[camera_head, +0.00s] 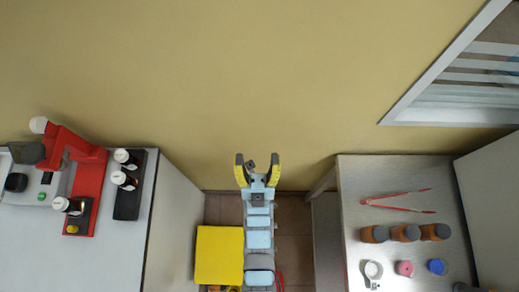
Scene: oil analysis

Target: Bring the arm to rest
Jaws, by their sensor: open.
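My gripper (258,166) shows in the head view near the middle, at the end of my arm, with its two dark and yellow fingers spread apart. It is open and nothing shows between the fingers. It is over the floor gap between the two tables and touches neither of them. My arm stretches from the bottom of the picture straight up toward the yellow wall.
The left table (115,255) bears a red device (88,180) and a dark rack (131,201) with bottles. The right table (345,200) bears red tongs (395,201), several brown bottles (405,232) and small round items. A yellow box (218,256) stands beside my arm.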

